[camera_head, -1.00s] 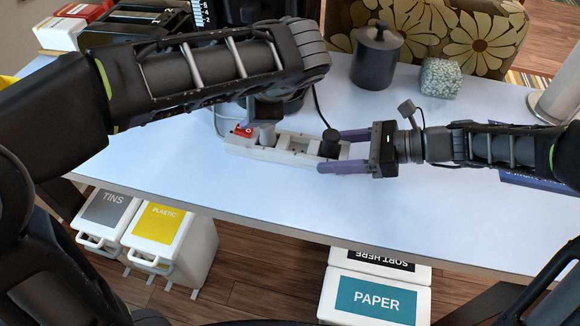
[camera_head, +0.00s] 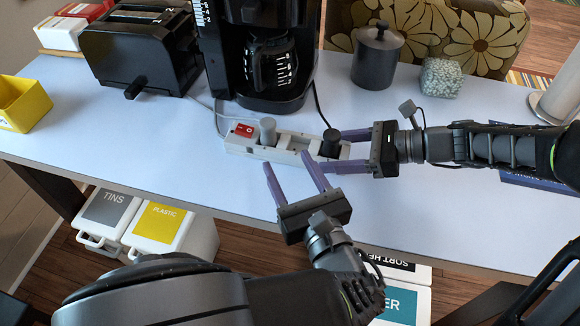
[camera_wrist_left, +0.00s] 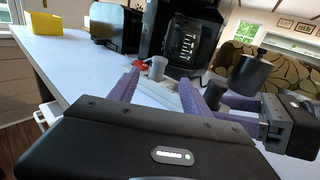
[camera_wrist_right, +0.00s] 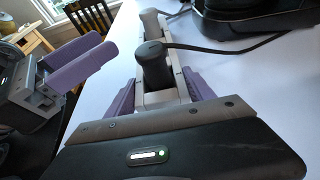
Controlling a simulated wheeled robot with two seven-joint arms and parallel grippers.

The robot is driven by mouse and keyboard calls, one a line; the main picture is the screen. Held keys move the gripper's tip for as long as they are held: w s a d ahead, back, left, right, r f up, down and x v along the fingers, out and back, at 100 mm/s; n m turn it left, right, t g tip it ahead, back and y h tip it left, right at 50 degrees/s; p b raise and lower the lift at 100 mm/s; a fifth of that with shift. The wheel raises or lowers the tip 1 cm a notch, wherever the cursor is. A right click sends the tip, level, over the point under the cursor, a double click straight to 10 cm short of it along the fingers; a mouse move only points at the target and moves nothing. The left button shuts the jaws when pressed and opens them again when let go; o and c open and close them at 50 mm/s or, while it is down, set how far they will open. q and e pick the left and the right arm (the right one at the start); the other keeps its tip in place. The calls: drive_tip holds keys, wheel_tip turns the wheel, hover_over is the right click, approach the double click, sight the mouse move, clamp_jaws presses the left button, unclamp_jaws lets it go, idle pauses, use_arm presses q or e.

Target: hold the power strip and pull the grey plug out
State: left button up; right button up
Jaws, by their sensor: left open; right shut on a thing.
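The white power strip (camera_head: 287,147) lies on the table with a red switch (camera_head: 244,130) at its left end. The grey plug (camera_head: 267,131) stands upright in it near the switch. A black plug (camera_head: 330,143) stands at its right end. My right gripper (camera_head: 350,152) is shut on the strip's right end, its fingers on either side; the strip also shows in the right wrist view (camera_wrist_right: 160,98). My left gripper (camera_head: 292,176) is open and empty in front of the strip, fingers pointing toward it. In the left wrist view the grey plug (camera_wrist_left: 157,68) appears between its fingers, farther off.
A coffee maker (camera_head: 262,60) and toaster (camera_head: 138,50) stand behind the strip. A black canister (camera_head: 377,55) and patterned cube (camera_head: 441,78) are at back right. A yellow container (camera_head: 22,104) sits far left. The table's left front is clear.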

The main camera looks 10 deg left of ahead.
sight(270, 132)
use_arm(q)
drive_tip(key=shift+w+a, duration=0.1)
idle(0.3)
drive_tip(key=x, duration=1.1)
drive_tip(key=shift+w+a, duration=0.15)
drive_tip(key=shift+w, duration=0.2)
clamp_jaws()
idle(0.7)
idle(1.1)
